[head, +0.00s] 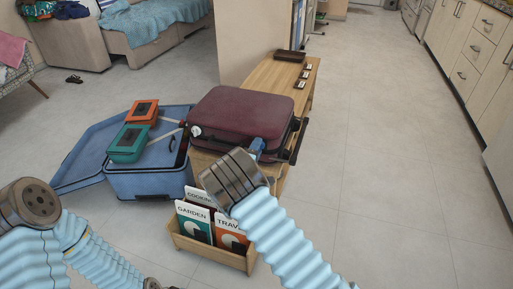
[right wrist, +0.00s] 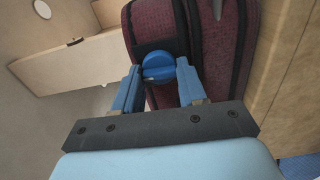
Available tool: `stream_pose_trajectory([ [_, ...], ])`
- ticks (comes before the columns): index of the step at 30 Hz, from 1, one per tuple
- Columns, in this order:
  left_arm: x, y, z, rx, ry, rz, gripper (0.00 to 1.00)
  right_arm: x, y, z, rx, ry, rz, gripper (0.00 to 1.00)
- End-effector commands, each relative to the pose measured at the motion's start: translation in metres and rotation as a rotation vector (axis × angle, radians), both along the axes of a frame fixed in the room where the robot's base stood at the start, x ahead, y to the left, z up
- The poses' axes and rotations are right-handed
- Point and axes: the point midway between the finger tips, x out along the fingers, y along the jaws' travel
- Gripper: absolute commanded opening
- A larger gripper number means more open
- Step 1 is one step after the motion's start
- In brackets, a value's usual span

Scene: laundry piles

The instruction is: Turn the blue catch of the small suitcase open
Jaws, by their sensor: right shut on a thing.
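The small suitcase (head: 240,111) is dark maroon and lies flat on the wooden bench. Its side fills the top middle of the right wrist view (right wrist: 215,55). The blue catch (right wrist: 158,67) is a round knob with a raised bar, on a dark patch of that side. The bar lies nearly level in the right wrist view. My right gripper (head: 257,149) is at the near side of the suitcase, its two blue fingers shut on the catch from either side. In the head view the gripper hides the catch. My left arm shows at the lower left, but its fingers are not visible.
A blue open case (head: 150,183) stands left of the bench (head: 265,76), with an orange box (head: 142,112) and a green box (head: 128,143) on it. A wooden rack of books (head: 212,251) stands below my right wrist. The floor to the right is clear.

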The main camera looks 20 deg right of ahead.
Motion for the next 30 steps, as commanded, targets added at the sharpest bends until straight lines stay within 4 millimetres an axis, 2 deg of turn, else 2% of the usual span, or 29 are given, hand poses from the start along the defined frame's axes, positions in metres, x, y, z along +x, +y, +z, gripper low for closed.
stream_pose_trajectory([
  [19, -0.0001, -0.0001, 0.0020, 0.000, 0.000, 0.000, 0.66, 0.0000, 0.0015, -0.0011, -0.038, 0.028, 0.003, 0.10],
  [20, -0.0001, -0.0001, 0.0020, 0.000, 0.000, 0.000, 0.66, 0.0000, 0.0015, -0.0011, -0.038, 0.028, 0.003, 0.46],
  [21, -0.0001, -0.0001, 0.0020, 0.000, 0.000, 0.000, 0.66, 0.0000, 0.0015, -0.0010, -0.038, 0.028, 0.003, 0.52],
  [24, -0.0001, -0.0001, 0.0020, 0.000, 0.000, 0.000, 0.66, 0.0000, 0.0011, -0.0008, -0.037, 0.027, 0.002, 0.67],
  [30, -0.0001, -0.0001, 0.0021, 0.000, 0.000, 0.000, 0.66, 0.0000, 0.0005, -0.0005, -0.038, 0.027, 0.001, 0.67],
])
